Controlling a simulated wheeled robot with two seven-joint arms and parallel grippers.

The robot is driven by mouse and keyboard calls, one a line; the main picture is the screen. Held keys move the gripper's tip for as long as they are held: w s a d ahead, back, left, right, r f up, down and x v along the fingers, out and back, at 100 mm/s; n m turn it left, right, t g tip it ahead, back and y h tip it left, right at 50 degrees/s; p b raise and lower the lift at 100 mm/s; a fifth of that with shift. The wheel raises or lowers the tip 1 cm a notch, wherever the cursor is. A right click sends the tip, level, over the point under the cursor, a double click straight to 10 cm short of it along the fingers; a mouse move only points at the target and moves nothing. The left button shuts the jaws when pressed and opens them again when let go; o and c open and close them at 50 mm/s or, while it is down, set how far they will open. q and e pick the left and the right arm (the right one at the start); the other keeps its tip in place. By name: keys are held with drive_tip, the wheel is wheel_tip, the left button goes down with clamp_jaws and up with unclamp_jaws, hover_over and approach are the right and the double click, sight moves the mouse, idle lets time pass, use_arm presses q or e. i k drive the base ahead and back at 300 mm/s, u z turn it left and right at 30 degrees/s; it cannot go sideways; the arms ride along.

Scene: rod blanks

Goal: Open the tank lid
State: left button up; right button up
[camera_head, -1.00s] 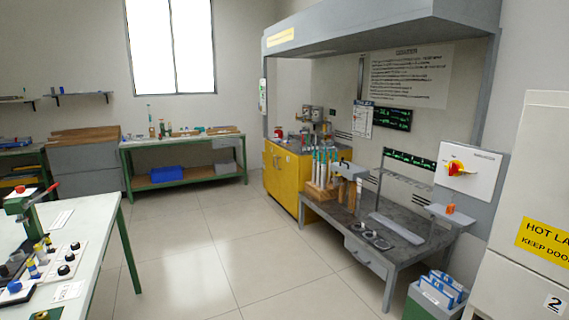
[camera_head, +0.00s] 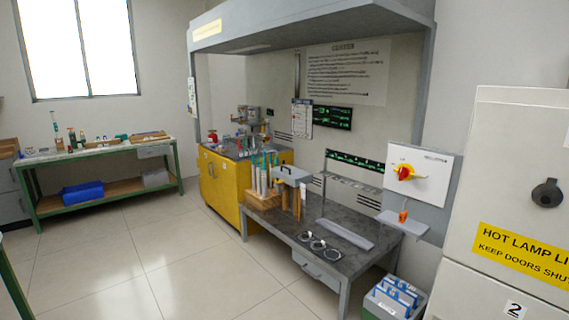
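I cannot make out a tank lid for certain. A small grey box-like piece with a dark handle (camera_head: 291,175) stands on the dark bench under the hood, beside a wooden rack of upright rods (camera_head: 263,198). It may be a lid, but it is too small to tell. A yellow cabinet (camera_head: 222,187) with equipment on top stands behind that bench. Neither of my grippers is in view.
The dark bench (camera_head: 348,258) has round dishes on it. A bin of blue-and-white packs (camera_head: 393,298) stands by its front right. A large white cabinet (camera_head: 520,180) fills the right side. A green-framed bench (camera_head: 100,152) stands at the back left. The tiled floor (camera_head: 165,265) between is clear.

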sight(294, 176)
drive_tip(key=i, duration=3.15)
drive_tip(key=z, duration=0.35)
